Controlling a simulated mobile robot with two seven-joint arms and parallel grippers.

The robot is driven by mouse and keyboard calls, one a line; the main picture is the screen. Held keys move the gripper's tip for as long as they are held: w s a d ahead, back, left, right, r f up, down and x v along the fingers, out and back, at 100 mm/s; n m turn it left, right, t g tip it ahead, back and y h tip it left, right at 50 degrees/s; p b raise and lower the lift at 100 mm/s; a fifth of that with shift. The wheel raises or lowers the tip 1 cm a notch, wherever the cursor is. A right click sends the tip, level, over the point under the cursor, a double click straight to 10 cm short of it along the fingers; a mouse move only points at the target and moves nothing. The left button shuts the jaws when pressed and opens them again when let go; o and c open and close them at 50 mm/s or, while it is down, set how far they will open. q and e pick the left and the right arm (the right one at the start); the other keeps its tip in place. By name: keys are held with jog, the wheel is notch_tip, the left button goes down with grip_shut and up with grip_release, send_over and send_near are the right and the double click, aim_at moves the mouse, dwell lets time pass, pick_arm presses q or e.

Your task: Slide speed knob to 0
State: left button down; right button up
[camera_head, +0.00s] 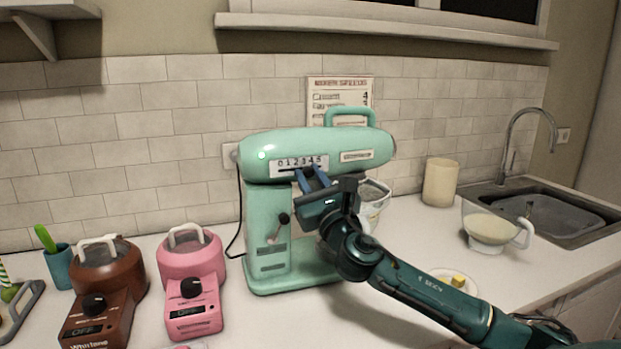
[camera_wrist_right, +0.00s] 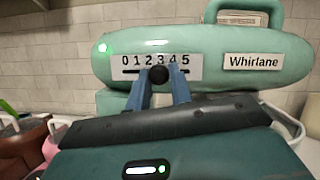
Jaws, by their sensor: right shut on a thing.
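The green stand mixer (camera_head: 265,230) stands on the counter, with a speed scale (camera_head: 290,163) marked 0 to 5 on its head. The black speed knob (camera_wrist_right: 158,74) sits in the slot under the scale, at about the 3 in the right wrist view. My right gripper (camera_head: 309,176) is at the scale, its blue fingers on either side of the knob and shut on it. The fingers also show in the right wrist view (camera_wrist_right: 160,82). In the head view the fingers mostly hide the knob. A green light (camera_wrist_right: 102,47) is lit left of the scale. My left gripper is not in view.
A jug of batter (camera_head: 490,228), a cream canister (camera_head: 440,182) and the sink (camera_head: 565,208) are to the right.

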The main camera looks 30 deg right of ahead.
aim_at(277, 167)
grip_shut()
jog(key=shift+a+r+p, duration=0.15)
jog(key=shift+a+p, duration=0.25)
jog(key=a+p, duration=0.1)
jog(key=a, duration=0.1)
jog(key=w+a+p, duration=0.1)
jog(key=a, duration=0.1)
jog(key=shift+a, duration=0.1)
jog(key=o, duration=0.5)
grip_release()
jog(key=shift+w+a, duration=0.1)
jog(key=shift+a, duration=0.05)
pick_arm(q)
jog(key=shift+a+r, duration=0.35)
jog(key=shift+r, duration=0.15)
pick_arm(e)
jog(key=shift+o, duration=0.2)
jog(key=shift+f, duration=0.2)
